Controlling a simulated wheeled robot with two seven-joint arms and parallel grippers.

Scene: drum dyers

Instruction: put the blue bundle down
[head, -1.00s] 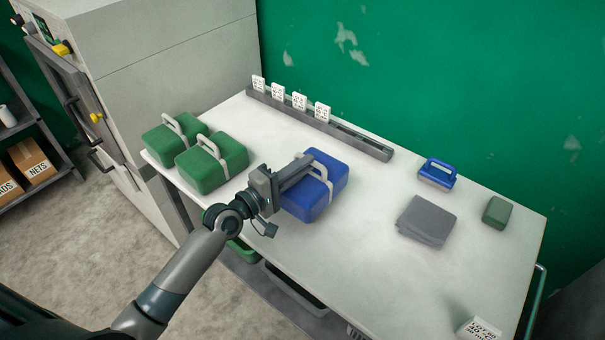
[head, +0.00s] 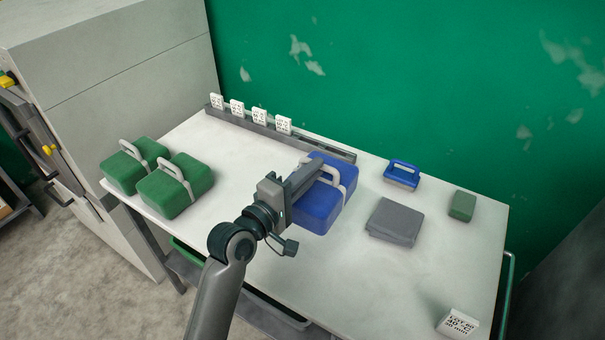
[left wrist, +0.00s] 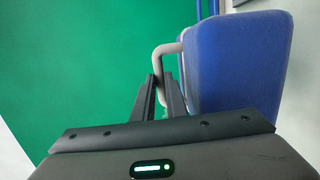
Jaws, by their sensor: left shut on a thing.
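The blue bundle (head: 318,209) is a blue block with a pale grey strap handle, over the middle of the white table (head: 335,265). My left gripper (head: 317,172) is shut on its handle, reaching in from the left. In the left wrist view, the fingers (left wrist: 160,82) meet at the pale handle (left wrist: 160,52), with the blue bundle (left wrist: 240,65) hanging to the right of them. I cannot tell whether its underside touches the table. My right gripper is not in view.
Two green bundles (head: 175,188) stand at the table's left. A grey folded cloth (head: 395,222) lies close right of the blue bundle. A grey rail (head: 320,148) with white cards runs along the back.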

